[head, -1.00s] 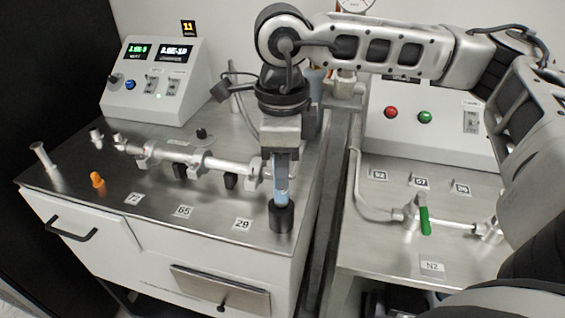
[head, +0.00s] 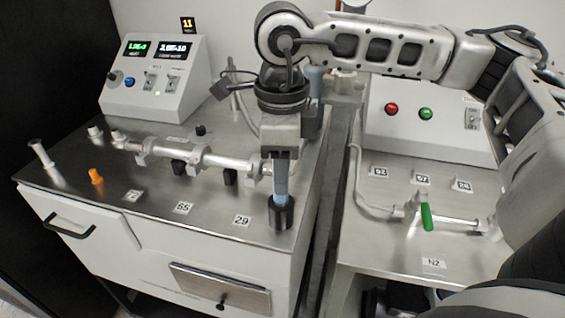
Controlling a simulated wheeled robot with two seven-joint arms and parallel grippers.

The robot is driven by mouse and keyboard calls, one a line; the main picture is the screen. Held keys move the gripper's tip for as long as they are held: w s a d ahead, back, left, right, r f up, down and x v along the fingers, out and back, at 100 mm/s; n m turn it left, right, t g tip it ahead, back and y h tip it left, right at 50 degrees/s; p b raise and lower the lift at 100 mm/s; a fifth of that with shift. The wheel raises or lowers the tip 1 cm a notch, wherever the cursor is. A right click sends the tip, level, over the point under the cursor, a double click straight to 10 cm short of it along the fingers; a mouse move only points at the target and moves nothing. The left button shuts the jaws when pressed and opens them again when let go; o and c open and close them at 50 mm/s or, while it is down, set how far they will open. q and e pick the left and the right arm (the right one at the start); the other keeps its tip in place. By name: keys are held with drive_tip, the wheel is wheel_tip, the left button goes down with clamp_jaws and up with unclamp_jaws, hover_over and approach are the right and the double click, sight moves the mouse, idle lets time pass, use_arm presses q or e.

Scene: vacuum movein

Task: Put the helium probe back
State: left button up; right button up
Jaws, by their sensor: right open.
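The helium probe, a slim light-blue and grey stick (head: 281,184), stands upright with its lower end in a short black cylindrical holder (head: 281,214). The holder is at the front right corner of the left steel bench. My right gripper (head: 281,157) points straight down, open, at the top of the probe. The probe's upper end is hidden by the gripper, so I cannot tell whether the fingers still touch it. My left gripper is not in view.
A silver pipe assembly (head: 205,156) with black knobs lies left of the holder. An orange cap (head: 97,176) and a white upright piece (head: 40,153) stand further left. A control box (head: 157,78) is behind. A gap separates the right bench, with its green-handled valve (head: 427,216).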

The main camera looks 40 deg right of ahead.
wheel_tip(320, 180, up, 12)
drive_tip(key=shift+f, duration=0.1)
drive_tip(key=shift+r, duration=0.5)
